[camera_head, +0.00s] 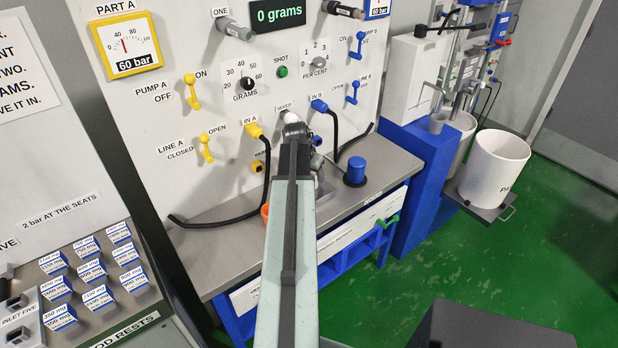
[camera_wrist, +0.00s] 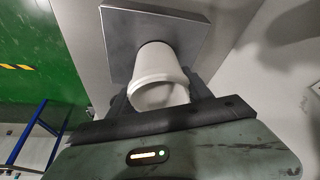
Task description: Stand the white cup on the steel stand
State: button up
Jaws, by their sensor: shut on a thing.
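The white cup (camera_wrist: 160,68) is between the two dark jaws of my gripper (camera_wrist: 160,94) in the wrist view. My gripper is shut on it. A square grey metal plate (camera_wrist: 118,36), seemingly the steel stand, shows behind the cup. I cannot tell whether the cup touches it. In the head view my arm reaches over the bench to the panel's mixer area and hides the stand and most of my gripper.
The steel bench (camera_head: 392,168) carries a blue-capped item (camera_head: 355,170) right of my arm. An orange thing (camera_head: 265,212) is partly hidden by my arm. Black hoses (camera_head: 338,140) hang from the panel. A white bucket (camera_head: 494,166) stands on a shelf at the right.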

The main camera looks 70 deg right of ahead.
jog(key=shift+s+f, duration=0.15)
jog(key=shift+f, duration=0.1)
jog(key=o, duration=1.4)
jog(key=shift+r, duration=0.15)
jog(key=shift+c, duration=0.2)
